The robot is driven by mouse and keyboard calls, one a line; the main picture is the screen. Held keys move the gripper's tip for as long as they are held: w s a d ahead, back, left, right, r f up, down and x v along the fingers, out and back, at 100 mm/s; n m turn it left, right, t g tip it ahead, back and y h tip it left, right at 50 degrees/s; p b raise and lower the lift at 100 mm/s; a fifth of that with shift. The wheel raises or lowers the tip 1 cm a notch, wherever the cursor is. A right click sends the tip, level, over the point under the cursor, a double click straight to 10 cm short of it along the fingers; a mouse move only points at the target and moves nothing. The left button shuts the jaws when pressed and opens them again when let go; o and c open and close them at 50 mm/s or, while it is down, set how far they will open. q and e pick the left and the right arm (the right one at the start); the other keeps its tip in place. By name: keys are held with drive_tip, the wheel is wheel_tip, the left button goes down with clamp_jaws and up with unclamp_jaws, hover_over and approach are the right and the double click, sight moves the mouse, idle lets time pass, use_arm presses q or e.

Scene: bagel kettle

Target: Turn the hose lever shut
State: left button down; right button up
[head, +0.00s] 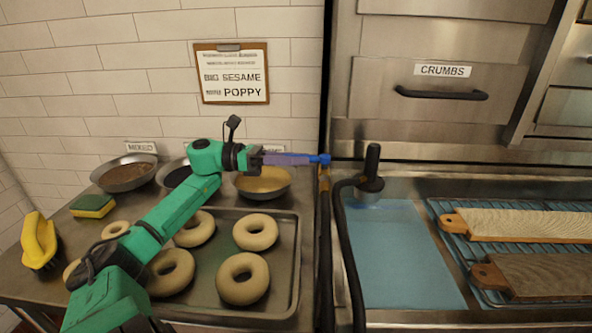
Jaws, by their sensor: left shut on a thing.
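The blue hose lever (321,159) sits on top of a brass-coloured valve (324,178) between the bagel counter and the sink. The lever lies about level and points left. My left gripper (290,159), at the end of the green arm, reaches in from the left and is shut on the lever. Its fingers hide part of the lever. A black hose (347,250) runs down beside the valve, with a dark spray head (371,175) to its right. My right gripper is not in view.
A tray (297,262) of several bagels lies under my left arm. Bowls of toppings (264,182) stand behind it. A yellow-handled brush (39,240) and a sponge (93,205) are at left. Right of the hose are a water basin (400,260) and wooden boards (530,224) on a rack.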

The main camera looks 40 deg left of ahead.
use_arm(q)
drive_tip(key=shift+r, duration=0.1)
drive_tip(key=c, duration=0.8)
unclamp_jaws()
wheel_tip(320, 180, up, 20)
drive_tip(key=p, duration=0.5)
drive_tip(key=shift+p, duration=0.4)
